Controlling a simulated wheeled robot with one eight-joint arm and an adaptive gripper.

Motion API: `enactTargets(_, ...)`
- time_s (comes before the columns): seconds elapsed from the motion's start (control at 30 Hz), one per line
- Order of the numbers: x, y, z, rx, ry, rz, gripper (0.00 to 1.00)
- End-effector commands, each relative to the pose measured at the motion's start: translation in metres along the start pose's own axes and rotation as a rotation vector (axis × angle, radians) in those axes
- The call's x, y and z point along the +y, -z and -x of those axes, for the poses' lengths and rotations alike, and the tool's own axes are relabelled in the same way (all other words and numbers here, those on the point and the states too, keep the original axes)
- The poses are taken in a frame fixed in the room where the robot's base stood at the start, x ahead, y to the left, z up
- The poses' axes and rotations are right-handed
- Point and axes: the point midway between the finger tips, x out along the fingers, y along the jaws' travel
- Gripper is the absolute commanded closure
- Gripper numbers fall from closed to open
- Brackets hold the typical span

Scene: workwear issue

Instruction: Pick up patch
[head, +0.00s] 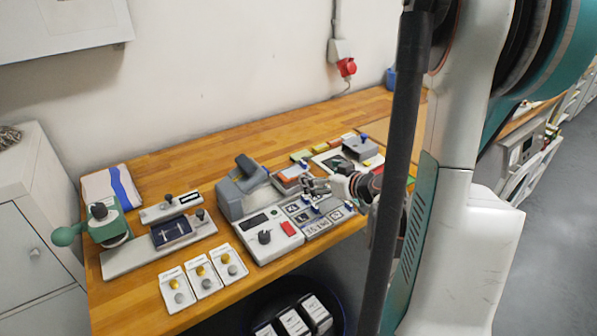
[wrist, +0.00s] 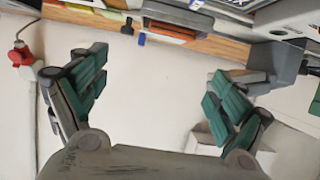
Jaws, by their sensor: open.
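My gripper (head: 318,186) is open and empty above the far side of the bench, over a grey tray of small printed tiles (head: 337,215). In the wrist view its two green-padded fingers are spread wide, with bare wall between them (wrist: 155,85). The tiles carry dark symbols and characters; they may be patches, but I cannot tell which piece is the patch. The gripper partly covers the tray's far part in the head view. No tile clearly shows between the fingers.
A grey press (head: 238,203) and a control box with a red button (head: 266,236) stand left of the tray. Several small cards (head: 204,275) lie at the front edge. A dark grey block (head: 360,149) stands beyond. Open bench (head: 215,150) lies along the wall.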

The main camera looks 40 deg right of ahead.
Motion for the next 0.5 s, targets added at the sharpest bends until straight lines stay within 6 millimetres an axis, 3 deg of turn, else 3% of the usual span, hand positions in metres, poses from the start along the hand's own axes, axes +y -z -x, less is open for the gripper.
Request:
enactTargets(0.1, -0.002, -0.001, -0.026, 0.002, 0.004, 0.002, 0.1)
enactTargets(0.3, -0.001, 0.0, -0.059, 0.003, 0.002, 0.002, 0.1)
enactTargets(0.5, -0.001, 0.002, -0.071, 0.003, 0.001, 0.001, 0.1)
